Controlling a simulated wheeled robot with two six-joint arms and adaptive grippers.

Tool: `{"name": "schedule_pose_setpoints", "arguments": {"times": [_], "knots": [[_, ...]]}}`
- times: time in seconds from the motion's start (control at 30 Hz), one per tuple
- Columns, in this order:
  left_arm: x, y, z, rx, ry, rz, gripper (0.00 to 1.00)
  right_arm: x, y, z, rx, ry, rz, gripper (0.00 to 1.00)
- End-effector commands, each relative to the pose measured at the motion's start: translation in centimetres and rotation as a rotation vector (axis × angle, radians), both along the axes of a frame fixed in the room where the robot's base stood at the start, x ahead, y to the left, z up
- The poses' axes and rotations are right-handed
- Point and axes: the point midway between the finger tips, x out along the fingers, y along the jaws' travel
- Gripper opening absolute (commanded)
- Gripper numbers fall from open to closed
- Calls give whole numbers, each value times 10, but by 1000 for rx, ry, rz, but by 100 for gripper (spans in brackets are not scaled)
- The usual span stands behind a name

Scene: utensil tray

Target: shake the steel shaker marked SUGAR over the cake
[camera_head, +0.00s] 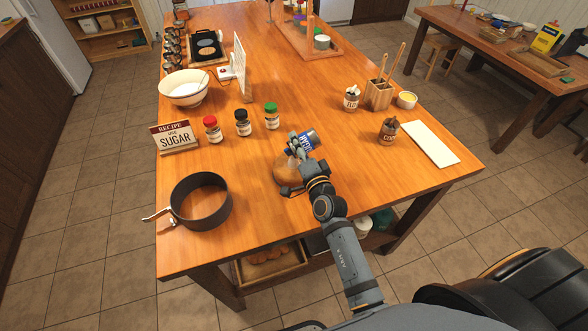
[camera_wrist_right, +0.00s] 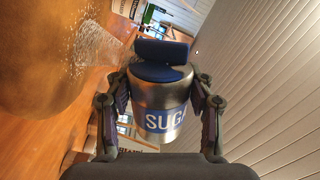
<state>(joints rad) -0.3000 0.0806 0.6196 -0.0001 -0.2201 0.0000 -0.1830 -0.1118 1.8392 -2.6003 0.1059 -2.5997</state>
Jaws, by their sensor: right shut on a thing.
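My right gripper (camera_head: 303,160) is shut on the steel shaker (camera_head: 309,139), which has a blue band and a blue top. In the right wrist view the shaker (camera_wrist_right: 158,96) sits between both fingers, with "SUG" readable on its label. It is tipped over, held above the round brown cake (camera_head: 281,172). In the right wrist view white grains (camera_wrist_right: 95,48) spray from the shaker's top toward the cake (camera_wrist_right: 45,80). In the head view the gripper hides part of the cake. My left gripper is not in view.
A recipe sign (camera_head: 174,137) reads "USE SUGAR". Jars with red (camera_head: 212,130), black (camera_head: 242,123) and green (camera_head: 272,116) lids stand behind the cake. A brown-filled can (camera_head: 388,131) and a white board (camera_head: 430,143) are right.

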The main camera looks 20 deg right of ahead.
Motion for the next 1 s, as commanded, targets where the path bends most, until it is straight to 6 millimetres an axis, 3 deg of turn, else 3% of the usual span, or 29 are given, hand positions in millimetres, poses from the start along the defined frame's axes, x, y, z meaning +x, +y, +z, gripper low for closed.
{"name": "schedule_pose_setpoints", "arguments": {"times": [0.27,0.53,1.0], "knots": [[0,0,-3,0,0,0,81,0,0,-2,0,-2,0,16],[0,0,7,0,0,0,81,0,0,8,0,-2,0,16],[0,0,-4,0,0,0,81,0,0,-4,0,-1,-1,16]]}}
